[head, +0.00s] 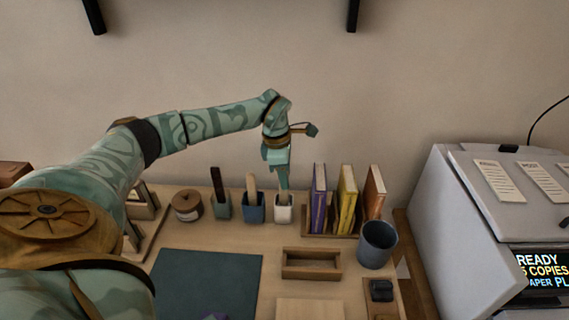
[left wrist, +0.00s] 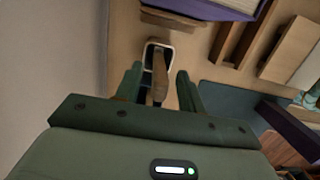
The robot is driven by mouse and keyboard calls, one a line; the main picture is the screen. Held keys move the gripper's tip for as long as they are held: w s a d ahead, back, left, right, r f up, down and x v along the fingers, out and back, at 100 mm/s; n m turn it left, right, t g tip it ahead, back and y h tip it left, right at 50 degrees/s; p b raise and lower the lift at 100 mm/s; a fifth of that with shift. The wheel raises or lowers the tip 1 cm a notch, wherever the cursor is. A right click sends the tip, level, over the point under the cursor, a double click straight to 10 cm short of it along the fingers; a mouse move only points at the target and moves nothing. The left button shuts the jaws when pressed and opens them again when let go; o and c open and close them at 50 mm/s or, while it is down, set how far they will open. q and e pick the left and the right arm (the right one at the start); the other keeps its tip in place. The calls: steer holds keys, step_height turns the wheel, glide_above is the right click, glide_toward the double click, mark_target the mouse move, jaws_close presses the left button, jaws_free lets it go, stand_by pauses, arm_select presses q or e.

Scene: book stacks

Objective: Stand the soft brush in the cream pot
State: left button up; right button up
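The cream pot (head: 284,214) stands on the desk, rightmost in a row of three pots. Its pale rim also shows in the left wrist view (left wrist: 148,48). My left gripper (head: 284,185) is right above it, pointing down. In the left wrist view a brown, stick-like thing, apparently the soft brush (left wrist: 158,76), stands in the pot's mouth and reaches up between my two fingers (left wrist: 159,88). A gap shows on each side of it, so the gripper is open around it. The brush's lower end is hidden inside the pot. My right gripper is out of view.
A blue pot (head: 254,212) and a dark pot (head: 221,210) with upright items stand to the left. Books (head: 346,200) stand close on the right. A wooden tray (head: 311,264), a grey-blue cup (head: 377,244) and a dark mat (head: 208,284) lie nearer. A printer (head: 450,235) fills the right.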

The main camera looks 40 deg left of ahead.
arm_select(q)
step_height(320, 180, up, 16)
steer(key=s+a+p, duration=0.1)
steer(key=a+p, duration=0.1)
steer(key=p, duration=0.2)
steer(key=shift+s, duration=0.25)
steer(key=shift+d, duration=0.15)
stand_by(0.7)
